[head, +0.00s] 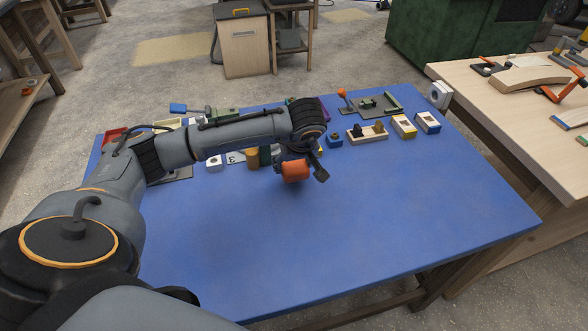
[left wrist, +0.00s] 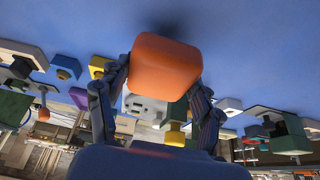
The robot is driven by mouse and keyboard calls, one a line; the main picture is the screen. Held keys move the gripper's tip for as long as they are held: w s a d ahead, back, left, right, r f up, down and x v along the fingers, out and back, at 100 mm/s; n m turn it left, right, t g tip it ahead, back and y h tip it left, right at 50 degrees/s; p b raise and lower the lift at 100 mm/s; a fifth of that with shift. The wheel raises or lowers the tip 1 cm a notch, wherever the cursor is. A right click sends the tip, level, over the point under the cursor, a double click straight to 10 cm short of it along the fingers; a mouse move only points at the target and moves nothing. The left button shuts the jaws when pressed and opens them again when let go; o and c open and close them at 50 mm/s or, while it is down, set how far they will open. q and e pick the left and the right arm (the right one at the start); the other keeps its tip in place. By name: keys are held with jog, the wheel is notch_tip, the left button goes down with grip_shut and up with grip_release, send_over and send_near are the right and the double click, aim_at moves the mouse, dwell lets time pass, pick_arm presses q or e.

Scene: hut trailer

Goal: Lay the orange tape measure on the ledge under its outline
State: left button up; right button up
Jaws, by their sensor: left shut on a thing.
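The orange tape measure (head: 295,171) is in my left gripper (head: 300,173), over the middle of the blue tabletop. In the left wrist view the tape measure (left wrist: 165,63) fills the space between the two dark fingers, which press on its sides. It appears held above the blue surface, with a dark shadow beside it; the exact height is hard to tell. I cannot pick out the ledge or the outline in either view. My right gripper is not in view.
The blue table (head: 330,240) is clear at the front and right. Along its back stand a yellow-and-white box (head: 404,126), a blue-and-white box (head: 428,122), a wooden block holder (head: 367,133) and a green-grey fixture (head: 372,105). A wooden bench (head: 510,130) adjoins at right.

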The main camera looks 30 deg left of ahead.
aim_at(294, 172)
pick_arm(q)
jog(key=shift+w+a+f, duration=0.3)
jog(key=shift+w+f, duration=0.15)
jog(key=shift+f, duration=0.35)
jog(key=shift+f+p, duration=0.4)
jog(key=shift+f, duration=1.05)
jog(key=o, duration=1.3)
